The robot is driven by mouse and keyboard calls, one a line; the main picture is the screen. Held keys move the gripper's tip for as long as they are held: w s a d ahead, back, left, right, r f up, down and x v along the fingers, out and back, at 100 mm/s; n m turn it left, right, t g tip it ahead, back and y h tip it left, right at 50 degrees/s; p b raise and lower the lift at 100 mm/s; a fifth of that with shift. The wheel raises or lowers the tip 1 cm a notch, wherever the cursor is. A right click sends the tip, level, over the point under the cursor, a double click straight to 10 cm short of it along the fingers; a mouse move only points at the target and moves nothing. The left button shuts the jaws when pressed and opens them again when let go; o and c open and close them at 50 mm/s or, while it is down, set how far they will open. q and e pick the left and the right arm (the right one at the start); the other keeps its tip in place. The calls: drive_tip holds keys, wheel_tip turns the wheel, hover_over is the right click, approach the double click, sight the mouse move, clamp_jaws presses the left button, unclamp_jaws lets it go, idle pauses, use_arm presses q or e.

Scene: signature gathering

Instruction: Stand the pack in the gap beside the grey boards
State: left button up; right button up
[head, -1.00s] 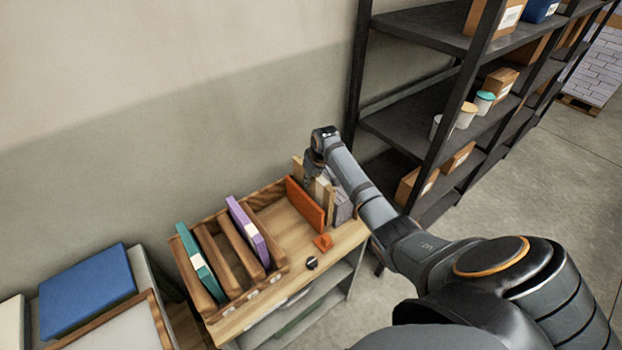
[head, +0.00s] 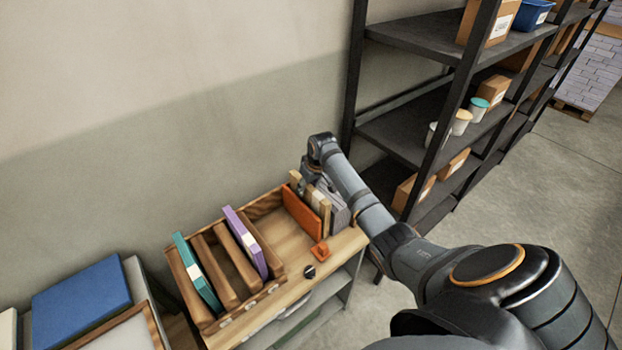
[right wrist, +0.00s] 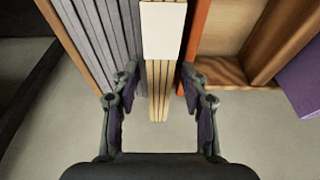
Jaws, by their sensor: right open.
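The pack (right wrist: 160,92) is a bundle of pale cream strips with a white band. It stands on edge between the grey boards (right wrist: 98,38) and an orange board (right wrist: 196,42). The grey boards (head: 340,212) and the orange board (head: 302,216) also show in the head view, at the right end of the wooden bench. My right gripper (right wrist: 159,78) is open, with one finger on each side of the pack. I cannot tell whether the fingers touch it. In the head view my right gripper (head: 308,172) is partly hidden by its own wrist. My left gripper is out of view.
A slotted wooden rack (head: 224,262) to the left holds a teal pack (head: 196,272) and a purple pack (head: 246,242). A small orange piece (head: 319,250) and a dark knob (head: 309,271) lie in front. Tall dark shelving (head: 405,135) stands close on the right.

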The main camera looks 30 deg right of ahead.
drive_tip(key=b+v, duration=0.1)
drive_tip(key=v, duration=1)
drive_tip(key=shift+r+b, duration=0.3)
drive_tip(key=shift+b, duration=0.1)
drive_tip(key=shift+s, duration=0.1)
